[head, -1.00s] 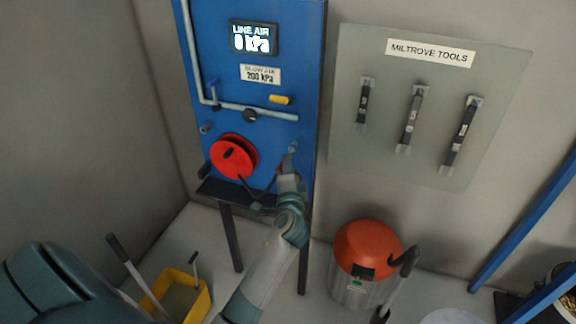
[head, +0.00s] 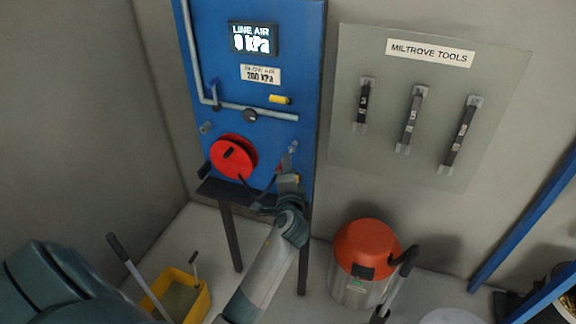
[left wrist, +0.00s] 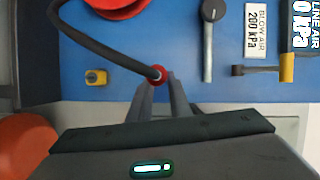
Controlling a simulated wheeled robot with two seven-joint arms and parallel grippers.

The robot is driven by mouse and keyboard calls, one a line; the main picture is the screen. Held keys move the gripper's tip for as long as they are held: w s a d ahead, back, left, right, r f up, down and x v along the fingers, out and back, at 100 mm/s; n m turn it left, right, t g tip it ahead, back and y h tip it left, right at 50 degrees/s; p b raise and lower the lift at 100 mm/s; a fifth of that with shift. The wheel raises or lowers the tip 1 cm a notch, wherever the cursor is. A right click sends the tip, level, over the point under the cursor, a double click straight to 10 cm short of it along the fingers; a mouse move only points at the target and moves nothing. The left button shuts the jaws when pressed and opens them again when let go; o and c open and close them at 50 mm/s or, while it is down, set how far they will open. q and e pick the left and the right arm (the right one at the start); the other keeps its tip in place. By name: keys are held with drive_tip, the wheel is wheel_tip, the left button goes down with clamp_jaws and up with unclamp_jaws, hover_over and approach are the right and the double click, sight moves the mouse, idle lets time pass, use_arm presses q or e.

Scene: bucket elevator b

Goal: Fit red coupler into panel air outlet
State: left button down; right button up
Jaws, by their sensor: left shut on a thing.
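The red coupler (left wrist: 158,73), on the end of a black hose (left wrist: 105,48), is between the fingertips of my left gripper (left wrist: 162,84) in the left wrist view. That gripper (head: 288,178) is shut on it at the lower right of the blue panel (head: 228,80). In the head view only a bit of red (head: 279,168) shows beside the fingers. A small grey fitting (head: 292,147), probably the air outlet, sticks out of the panel just above the gripper. The coupler appears apart from it. In the wrist view the coupler hides what lies behind it. My right gripper is out of view.
The hose comes from a red reel (head: 233,157) left of the gripper. A grey pipe (head: 275,114) with a dark knob and a yellow handle (head: 280,99) are above. The display (head: 253,38) reads 0 kPa. An orange-topped vacuum (head: 366,255) and yellow bucket (head: 182,297) stand on the floor.

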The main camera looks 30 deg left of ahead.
use_arm(q)
drive_tip(key=shift+w+a+b, duration=0.15)
drive_tip(key=shift+w+a, duration=0.05)
drive_tip(key=shift+w, duration=0.55)
drive_tip(key=shift+w+a+b, duration=0.15)
drive_tip(key=shift+w, duration=0.6)
drive_tip(key=c, duration=1.6)
unclamp_jaws()
drive_tip(key=shift+o, duration=0.2)
drive_tip(key=shift+s, duration=0.1)
drive_tip(key=b+v, duration=0.5)
drive_tip(key=v, duration=1.2)
drive_tip(key=shift+d+b, duration=0.15)
drive_tip(key=shift+b, duration=0.15)
